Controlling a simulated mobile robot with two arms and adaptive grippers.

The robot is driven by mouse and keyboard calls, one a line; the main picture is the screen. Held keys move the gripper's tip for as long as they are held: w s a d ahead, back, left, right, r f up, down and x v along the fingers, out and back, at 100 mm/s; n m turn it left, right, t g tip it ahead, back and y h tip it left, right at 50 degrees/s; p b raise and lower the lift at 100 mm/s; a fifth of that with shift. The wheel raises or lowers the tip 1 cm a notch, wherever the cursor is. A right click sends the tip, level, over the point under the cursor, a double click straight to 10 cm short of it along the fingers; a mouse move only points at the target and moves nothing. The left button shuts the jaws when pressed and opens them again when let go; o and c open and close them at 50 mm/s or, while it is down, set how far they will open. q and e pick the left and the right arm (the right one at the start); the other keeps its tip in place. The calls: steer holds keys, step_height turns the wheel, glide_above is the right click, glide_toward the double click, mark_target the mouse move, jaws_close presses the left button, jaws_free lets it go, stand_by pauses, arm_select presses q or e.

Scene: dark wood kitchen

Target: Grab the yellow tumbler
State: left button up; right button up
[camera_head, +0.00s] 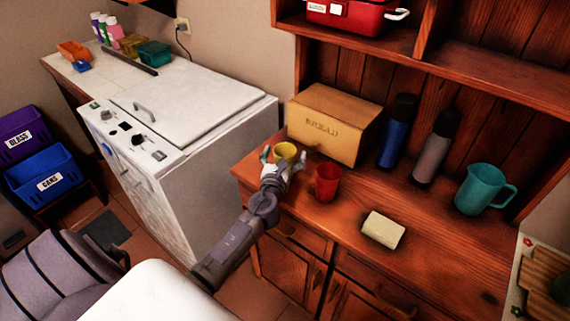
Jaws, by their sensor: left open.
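The yellow tumbler (285,151) stands on the wooden counter, in front of the left end of the bread box. My left gripper (282,163) is open at the tumbler, with one finger to its left and one to its right. The gripper hides the tumbler's lower part, and I cannot tell whether the fingers touch it. My right gripper is not in view.
A red cup (327,183) stands close to the right of my left gripper. The bread box (333,122) is just behind. Two bottles, a teal pitcher (482,189) and a pale block (383,230) are farther right. A white washer (190,120) stands left.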

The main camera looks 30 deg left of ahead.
arm_select(q)
steer(key=shift+c, duration=0.7)
steer(key=c, duration=1)
steer(key=shift+c, duration=0.5)
steer(key=shift+r, duration=0.15)
